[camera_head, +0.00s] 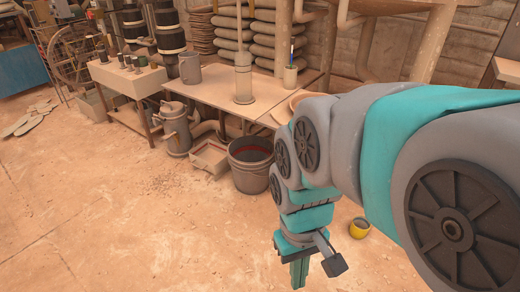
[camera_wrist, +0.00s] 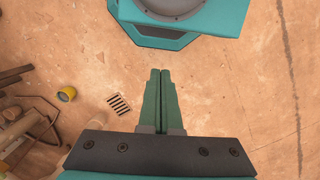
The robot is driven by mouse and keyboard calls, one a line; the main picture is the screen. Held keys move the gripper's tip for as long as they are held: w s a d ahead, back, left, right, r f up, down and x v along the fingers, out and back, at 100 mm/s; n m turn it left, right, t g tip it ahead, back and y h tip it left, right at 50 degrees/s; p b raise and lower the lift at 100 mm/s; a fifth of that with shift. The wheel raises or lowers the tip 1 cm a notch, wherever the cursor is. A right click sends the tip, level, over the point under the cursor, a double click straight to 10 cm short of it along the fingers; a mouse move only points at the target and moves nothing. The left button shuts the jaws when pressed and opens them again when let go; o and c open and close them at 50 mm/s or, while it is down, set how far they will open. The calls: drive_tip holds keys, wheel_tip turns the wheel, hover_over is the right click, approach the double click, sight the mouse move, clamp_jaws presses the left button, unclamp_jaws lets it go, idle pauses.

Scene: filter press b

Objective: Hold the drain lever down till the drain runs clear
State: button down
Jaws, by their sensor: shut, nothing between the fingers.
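My gripper (camera_head: 299,272) hangs low in front of me, pointing down over open floor, at the lower middle of the head view. In the wrist view its two green fingers (camera_wrist: 160,72) are together with nothing between them. I cannot pick out the drain lever in either view; my arm covers the right side of the head view. A dark slotted floor grate (camera_wrist: 119,104), possibly the drain, lies left of the fingers in the wrist view. No liquid shows there. My gripper touches nothing that I can see.
A dark bucket (camera_head: 250,165) with a reddish inside stands before a low workbench (camera_head: 215,88). A grey metal vessel (camera_head: 175,130) and an open wooden box (camera_head: 209,158) are beside it. A yellow cup (camera_head: 359,228) is on the floor. The left floor is mostly clear.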

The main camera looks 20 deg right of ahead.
drive_tip(key=w+d+f+n+t+b, duration=0.1)
drive_tip(key=w+d+n+b, duration=0.15)
drive_tip(key=w, duration=0.75)
drive_tip(key=w+d+f+n+b, duration=0.1)
drive_tip(key=w+d+b, duration=0.15)
drive_tip(key=w, duration=0.75)
drive_tip(key=w+d+f+n+b, duration=0.1)
drive_tip(key=w+d+f, duration=0.3)
drive_tip(key=w, duration=0.5)
drive_tip(key=w+d+f+n+b, duration=0.2)
drive_tip(key=w+d+f, duration=0.2)
drive_tip(key=w+d, duration=0.4)
drive_tip(key=shift+w+d+f+t+b, duration=0.15)
drive_tip(key=shift+w+d+t+b, duration=0.25)
drive_tip(key=shift+w, duration=0.55)
drive_tip(key=shift+a+f+n, duration=0.1)
drive_tip(key=shift+n, duration=0.15)
wheel_tip(320, 180, down, 14)
drive_tip(key=shift+r+b, duration=0.1)
drive_tip(key=shift+b, duration=0.75)
